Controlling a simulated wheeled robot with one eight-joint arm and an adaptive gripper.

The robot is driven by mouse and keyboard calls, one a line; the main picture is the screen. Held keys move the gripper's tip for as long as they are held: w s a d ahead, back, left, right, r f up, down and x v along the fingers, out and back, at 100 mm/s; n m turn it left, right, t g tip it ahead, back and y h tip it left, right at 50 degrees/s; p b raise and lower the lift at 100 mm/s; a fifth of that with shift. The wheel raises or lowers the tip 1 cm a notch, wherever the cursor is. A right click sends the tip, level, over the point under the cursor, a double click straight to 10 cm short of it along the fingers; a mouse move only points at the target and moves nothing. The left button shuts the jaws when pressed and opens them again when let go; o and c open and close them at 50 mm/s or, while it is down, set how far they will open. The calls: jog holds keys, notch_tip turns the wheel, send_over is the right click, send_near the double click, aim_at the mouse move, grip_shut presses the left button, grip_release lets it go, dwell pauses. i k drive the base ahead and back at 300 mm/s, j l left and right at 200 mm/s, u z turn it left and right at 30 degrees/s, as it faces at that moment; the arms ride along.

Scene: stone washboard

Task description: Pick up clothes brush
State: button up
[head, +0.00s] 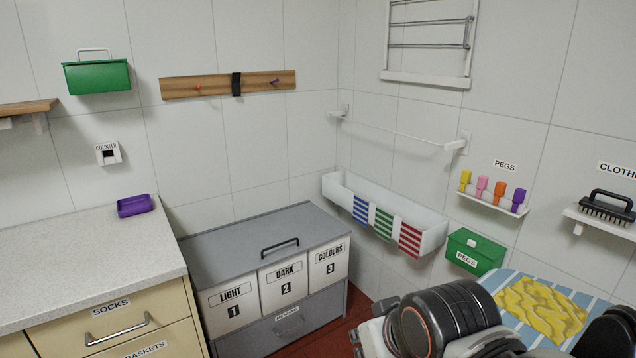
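The clothes brush (607,207) is black with a loop handle and bristles. It rests on a white wall shelf (597,222) at the right edge of the head view, under a sign partly cut off that reads "CLOTH". My arm shows at the bottom right, below and to the left of the brush and well apart from it. My gripper's fingers cannot be made out, so whether it is open or shut does not show.
A yellow cloth (541,308) lies on a blue striped surface (508,283) beside my arm. A green pegs box (474,252) and a peg rack (492,203) are on the wall left of the brush. A white trough (345,198) and grey hamper cabinet (225,252) stand farther left.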

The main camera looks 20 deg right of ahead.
aim_at(590, 204)
jog(key=i+z, duration=0.2)
jog(key=z, duration=0.25)
jog(key=i+z, duration=0.2)
jog(key=z, duration=0.2)
jog(key=i+j+z, duration=0.1)
jog(key=z, duration=0.35)
jog(key=i+j+z, duration=0.15)
jog(key=z, duration=0.3)
jog(key=i+j, duration=0.05)
